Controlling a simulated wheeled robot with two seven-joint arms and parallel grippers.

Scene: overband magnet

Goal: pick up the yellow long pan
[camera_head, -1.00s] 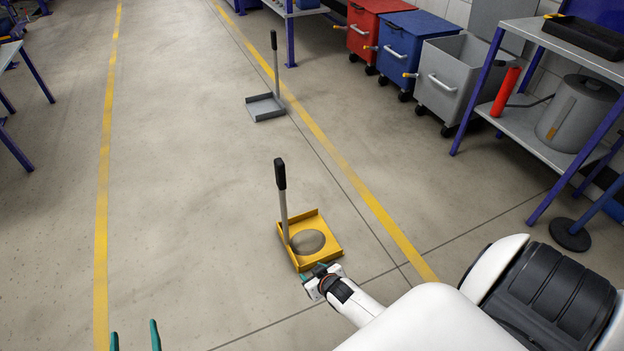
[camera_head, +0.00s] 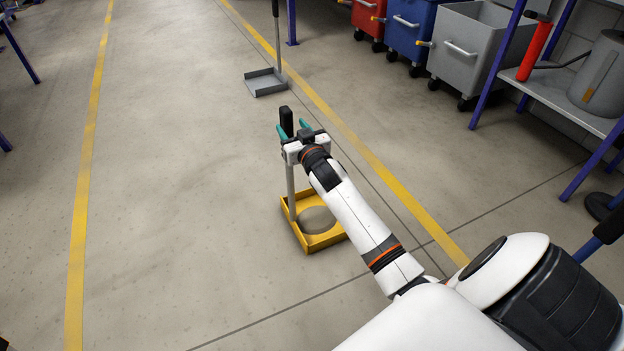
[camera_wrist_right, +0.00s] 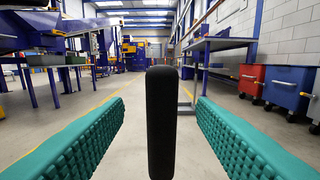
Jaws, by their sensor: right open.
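The yellow long pan (camera_head: 326,240) stands on the floor in the head view, with a grey-brown round patch (camera_head: 317,220) in its tray. Its grey stick (camera_head: 291,190) rises upright to a black grip (camera_head: 286,120). My right gripper (camera_head: 293,129) is open at the height of the black grip, with teal fingers to either side of it. In the right wrist view the black grip (camera_wrist_right: 161,122) stands upright between the two open fingers, apart from both. My left gripper is not in view.
A grey long pan (camera_head: 266,84) stands farther back on the floor. Red, blue and grey wheeled bins (camera_head: 470,50) and a shelf (camera_head: 570,98) line the right side. The floor to the left is clear, up to a yellow line (camera_head: 83,190).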

